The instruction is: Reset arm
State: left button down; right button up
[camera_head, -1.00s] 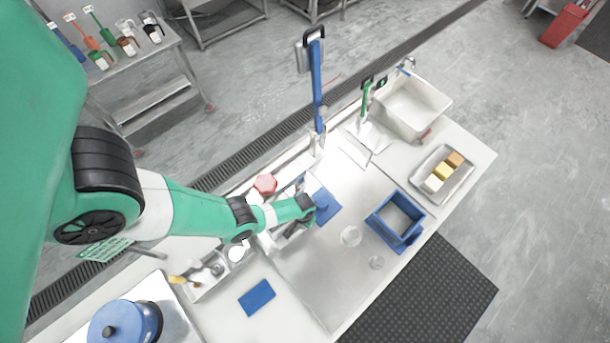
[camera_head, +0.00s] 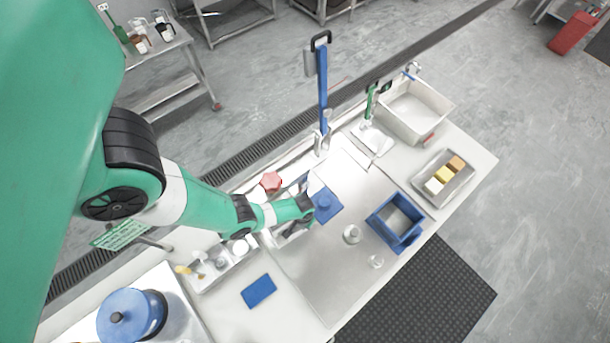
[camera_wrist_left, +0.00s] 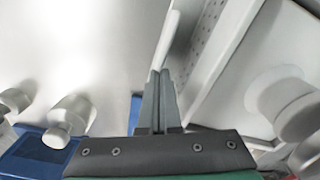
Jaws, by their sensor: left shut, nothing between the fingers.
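My left gripper (camera_wrist_left: 160,78) shows in the left wrist view with its two grey fingers together and nothing between them. In the head view my left arm reaches in from the left, and its wrist (camera_head: 292,211) is over the counter beside the blue grinder part (camera_head: 323,202). The fingertips are hidden there behind the wrist. A white rod-like part and a perforated grey panel lie just beyond the fingertips in the wrist view; I cannot tell whether they touch. My right gripper is not in view.
Glass cups (camera_head: 352,234) stand on the steel top. A blue cloth (camera_head: 258,291) and a blue-lidded pot (camera_head: 125,317) are at the front left. A tall blue-handled tool (camera_head: 323,85) stands behind.

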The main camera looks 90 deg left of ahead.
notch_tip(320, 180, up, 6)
jog(key=p, duration=0.4)
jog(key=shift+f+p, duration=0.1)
jog(key=shift+p, duration=0.25)
